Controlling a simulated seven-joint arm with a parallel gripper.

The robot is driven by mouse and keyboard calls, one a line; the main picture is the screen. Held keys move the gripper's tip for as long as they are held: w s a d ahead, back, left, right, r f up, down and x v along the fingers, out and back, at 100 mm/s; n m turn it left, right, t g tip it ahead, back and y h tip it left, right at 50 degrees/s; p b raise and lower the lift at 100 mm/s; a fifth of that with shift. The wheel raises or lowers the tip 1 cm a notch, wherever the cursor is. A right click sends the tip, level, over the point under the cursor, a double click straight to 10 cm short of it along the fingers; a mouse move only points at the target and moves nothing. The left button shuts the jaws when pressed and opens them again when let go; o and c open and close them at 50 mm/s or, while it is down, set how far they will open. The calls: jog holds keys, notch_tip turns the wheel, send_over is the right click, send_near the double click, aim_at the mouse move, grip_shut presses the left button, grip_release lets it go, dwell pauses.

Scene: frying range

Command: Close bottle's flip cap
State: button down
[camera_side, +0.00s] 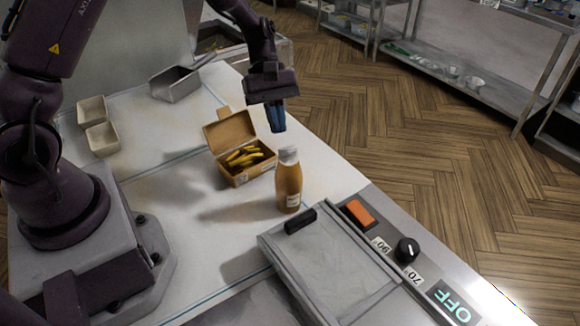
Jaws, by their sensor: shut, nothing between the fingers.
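The bottle (289,188) stands upright on the pale counter. It is orange-brown with a white label low on its side. Its white cap (288,155) is on top; the picture is too small to tell whether the flip lid is up or down. My gripper (277,130) points down just above and slightly left of the cap, with its blue fingers together and nothing between them. I cannot tell whether the fingertips touch the cap, but a small gap seems to show.
An open cardboard box (236,176) of fries stands left of the bottle. The fryer lid (335,275) with its black handle (300,220) is in front. An orange switch (360,213) and a black knob (407,250) sit right. A metal scoop (178,83) and two small trays (101,138) lie further back.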

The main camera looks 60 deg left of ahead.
aim_at(287, 147)
jog(key=shift+d+r, duration=0.1)
jog(key=shift+s+d+r, duration=0.25)
jog(key=shift+d+r, duration=0.35)
jog(key=shift+d, duration=0.25)
jog(key=shift+d, duration=0.1)
jog(key=shift+s+d+f, duration=0.15)
jog(key=shift+d, duration=0.3)
jog(key=shift+s+d+f, duration=0.1)
jog(key=shift+d+f, duration=0.05)
jog(key=shift+d, duration=0.3)
jog(key=shift+f, duration=0.15)
